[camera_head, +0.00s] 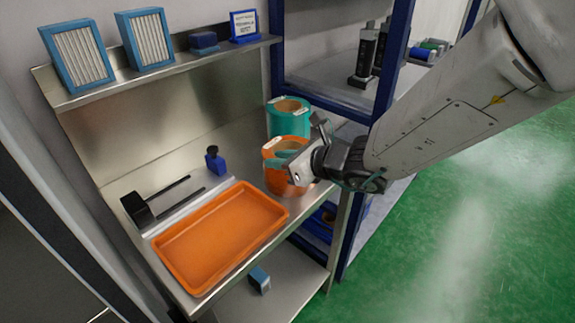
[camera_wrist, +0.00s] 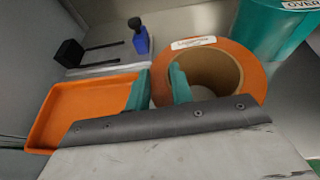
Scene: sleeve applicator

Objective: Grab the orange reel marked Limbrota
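The orange reel (camera_head: 276,181) stands upright on the steel bench, to the right of the orange tray. It also shows in the wrist view (camera_wrist: 238,62), with a pale label on its top rim that is too blurred to read surely. My gripper (camera_head: 290,162) is at the reel's top. In the wrist view my gripper (camera_wrist: 160,86) has its two teal fingers apart, one outside the reel's left wall and one over its hole, with the orange wall between them. Whether the fingers press on the wall cannot be seen.
A teal reel (camera_head: 287,118) stands close behind the orange one. The orange tray (camera_head: 217,234) is empty. A blue rack post (camera_head: 391,62) rises close to my arm.

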